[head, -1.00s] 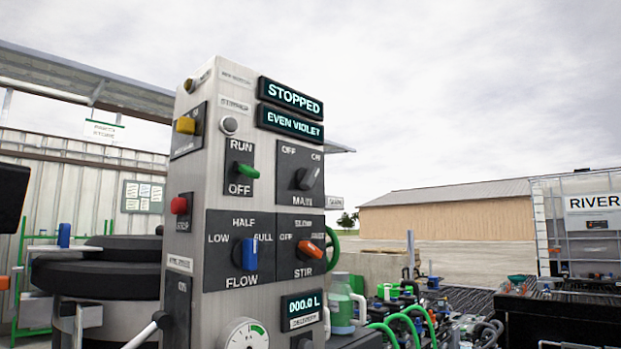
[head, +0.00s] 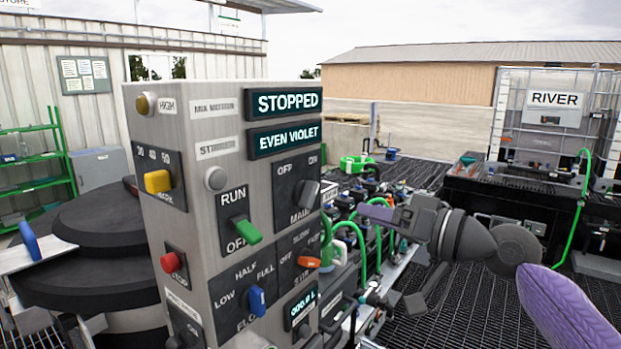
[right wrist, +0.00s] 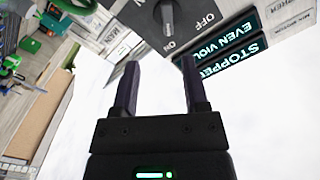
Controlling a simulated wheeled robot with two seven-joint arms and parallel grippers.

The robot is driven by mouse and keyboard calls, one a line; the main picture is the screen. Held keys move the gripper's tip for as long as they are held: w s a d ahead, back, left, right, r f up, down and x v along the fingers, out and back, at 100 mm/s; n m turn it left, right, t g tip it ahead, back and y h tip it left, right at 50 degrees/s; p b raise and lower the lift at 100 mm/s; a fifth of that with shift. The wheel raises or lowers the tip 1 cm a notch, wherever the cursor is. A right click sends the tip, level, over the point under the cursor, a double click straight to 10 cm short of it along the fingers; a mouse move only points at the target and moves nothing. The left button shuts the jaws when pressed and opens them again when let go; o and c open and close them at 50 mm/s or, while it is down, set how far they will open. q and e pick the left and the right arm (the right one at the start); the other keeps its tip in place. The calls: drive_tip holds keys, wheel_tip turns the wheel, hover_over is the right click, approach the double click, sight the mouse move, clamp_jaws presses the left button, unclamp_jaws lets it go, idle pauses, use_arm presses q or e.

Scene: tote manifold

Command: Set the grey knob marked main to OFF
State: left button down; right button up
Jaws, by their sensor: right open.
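The grey knob marked MAIN (head: 308,192) sits on a dark plate on the front of the metal control column (head: 262,95). Its pointer is turned towards ON; OFF is at the plate's upper left. In the right wrist view the knob (right wrist: 168,18) shows beyond the fingertips, with its end towards ON. My right gripper (head: 375,208) is to the right of the knob, apart from it. In the wrist view my right gripper (right wrist: 159,66) is open, with nothing between its two dark fingers. My left gripper is out of view.
Close around the knob are the green RUN/OFF switch (head: 246,230), orange STIR knob (head: 306,263), blue FLOW knob (head: 257,299) and a STOPPED display (head: 284,101). Green hoses (head: 350,235) run behind, right of the column.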

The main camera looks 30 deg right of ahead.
sight(314, 197)
drive_tip(key=p+x, duration=0.1)
drive_tip(key=x, duration=0.1)
drive_tip(key=r+p+x, duration=0.1)
drive_tip(key=p+x, duration=0.1)
drive_tip(key=x, duration=0.1)
drive_tip(key=p+x, duration=0.2)
drive_tip(key=x, duration=0.1)
drive_tip(key=shift+a+r, duration=0.2)
drive_tip(key=shift+a, duration=0.15)
drive_tip(key=shift+w+a+f+p, duration=0.15)
drive_tip(key=shift+w, duration=0.2)
drive_tip(key=shift+w+a+f+p, duration=0.15)
drive_tip(key=shift+w, duration=0.15)
drive_tip(key=shift+y, duration=0.3)
clamp_jaws()
